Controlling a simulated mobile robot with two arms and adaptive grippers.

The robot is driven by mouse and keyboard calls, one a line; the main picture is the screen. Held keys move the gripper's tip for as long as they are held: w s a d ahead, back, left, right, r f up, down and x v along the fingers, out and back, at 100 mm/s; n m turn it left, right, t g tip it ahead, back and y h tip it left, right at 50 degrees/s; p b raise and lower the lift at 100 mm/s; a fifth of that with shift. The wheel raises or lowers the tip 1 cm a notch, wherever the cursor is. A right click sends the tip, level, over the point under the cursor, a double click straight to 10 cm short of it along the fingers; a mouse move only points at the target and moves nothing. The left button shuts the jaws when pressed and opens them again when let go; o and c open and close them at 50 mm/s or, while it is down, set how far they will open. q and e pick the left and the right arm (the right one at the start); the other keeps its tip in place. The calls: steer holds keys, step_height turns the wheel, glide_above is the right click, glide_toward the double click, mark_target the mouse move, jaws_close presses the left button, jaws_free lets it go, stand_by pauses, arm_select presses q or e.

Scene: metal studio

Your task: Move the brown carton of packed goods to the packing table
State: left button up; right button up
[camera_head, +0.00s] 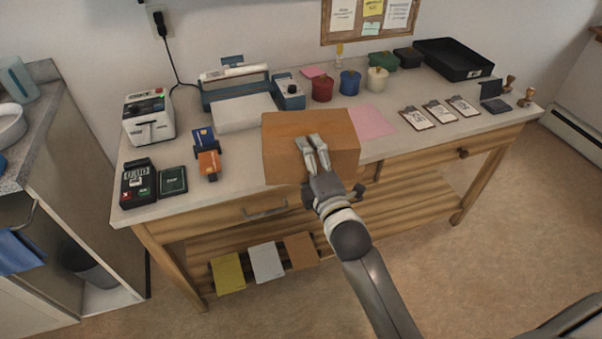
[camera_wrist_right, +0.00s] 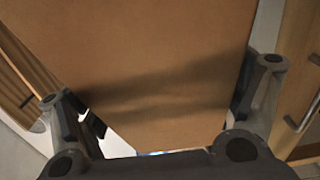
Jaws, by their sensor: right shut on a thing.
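The brown carton (camera_head: 283,150) is at the front edge of the packing table (camera_head: 400,148) in the head view, overlapping the tabletop in the picture. I cannot tell whether it rests on the table or is held above it. My right gripper (camera_head: 312,150) is shut on the carton, its fingers on the side facing me. In the right wrist view the carton (camera_wrist_right: 150,70) fills the middle between the two fingers. My left gripper is not in view.
A white paper stack (camera_head: 243,113) and a pink sheet (camera_head: 374,122) lie near the carton. Red (camera_head: 322,88), blue (camera_head: 349,82) and cream (camera_head: 377,79) pots stand behind. Clipboards (camera_head: 440,112) and a black tray (camera_head: 453,58) are to the right. A card reader (camera_head: 138,184) sits front left.

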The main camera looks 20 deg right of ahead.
steer(key=shift+w+a+f, duration=0.25)
steer(key=shift+w+f, duration=0.15)
steer(key=shift+f, duration=0.1)
steer(key=shift+w+a+f, duration=0.25)
steer(key=shift+w+f, duration=0.1)
steer(key=shift+f, duration=0.1)
steer(key=shift+w+a+f, duration=0.1)
steer(key=shift+f, duration=1.6)
steer(key=shift+b, duration=0.3)
steer(key=shift+f, duration=0.15)
steer(key=o, duration=1)
